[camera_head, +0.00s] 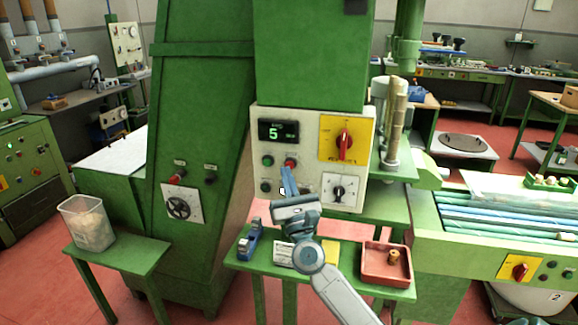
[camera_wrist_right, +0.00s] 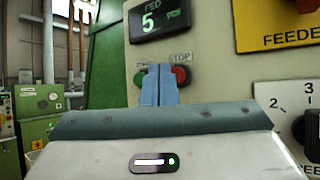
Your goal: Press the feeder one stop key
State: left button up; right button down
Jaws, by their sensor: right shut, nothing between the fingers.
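The red stop key (camera_head: 291,162) sits on the pale control panel (camera_head: 308,116), below the display reading 5. In the right wrist view the red key (camera_wrist_right: 182,75) is under a STOP label, its left part hidden by my fingers. A green key (camera_head: 267,160) sits to its left; in the wrist view this green key (camera_wrist_right: 139,79) is partly covered too. My right gripper (camera_head: 285,170) is shut and empty, its fingertips just below the red key in the head view. In the wrist view the fingertips (camera_wrist_right: 158,68) overlap the gap between both keys. Whether they touch the panel I cannot tell.
A yellow plate with a red rotary switch (camera_head: 344,141) and a dial (camera_head: 340,189) are right of the keys. Below stands a green table (camera_head: 259,266) with a blue tool (camera_head: 249,241) and a red tray (camera_head: 385,279). A clear bin (camera_head: 87,223) stands at left.

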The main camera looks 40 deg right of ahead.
jog(key=s+a, duration=0.3)
jog(key=shift+s+a+p, duration=0.15)
jog(key=shift+a+p, duration=0.15)
jog(key=shift+a, duration=0.1)
dwell(0.3)
dwell(0.7)
